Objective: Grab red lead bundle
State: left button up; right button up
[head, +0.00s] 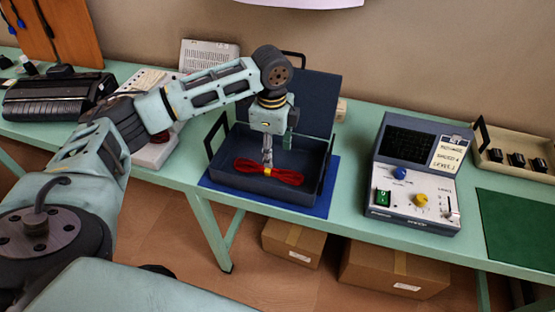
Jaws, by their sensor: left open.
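The red lead bundle (284,175), tied with a yellow band at its middle, lies in a dark blue open case (240,187) on the table. My left gripper (267,163) points straight down just above the bundle's middle, near the yellow band. Its fingers are small in the head view and are open; I cannot tell whether they touch the leads. My right gripper is not in view.
The case rests on a blue mat (329,203). A grey device with knobs (415,178) stands to the right, beside a green mat (518,228) and a tray (497,161). A black machine (58,97) is at left. Cardboard boxes (292,241) sit under the table.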

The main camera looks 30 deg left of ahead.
aim_at(270, 170)
pick_arm(q)
jog(key=shift+w+f, duration=0.15)
jog(key=shift+f, duration=0.25)
jog(key=f, duration=0.1)
jog(key=s+f, duration=0.1)
jog(key=f+p, duration=0.1)
jog(key=shift+s+a+f, duration=0.15)
jog(key=shift+a+f, duration=0.05)
jog(key=shift+a, duration=0.2)
jog(key=f, duration=0.2)
jog(key=shift+w+f, duration=0.2)
jog(key=shift+f, duration=0.15)
jog(key=shift+a+f, duration=0.1)
jog(key=shift+f, duration=0.25)
jog(key=shift+c, duration=1.2)
jog(key=c, duration=0.7)
grip_shut()
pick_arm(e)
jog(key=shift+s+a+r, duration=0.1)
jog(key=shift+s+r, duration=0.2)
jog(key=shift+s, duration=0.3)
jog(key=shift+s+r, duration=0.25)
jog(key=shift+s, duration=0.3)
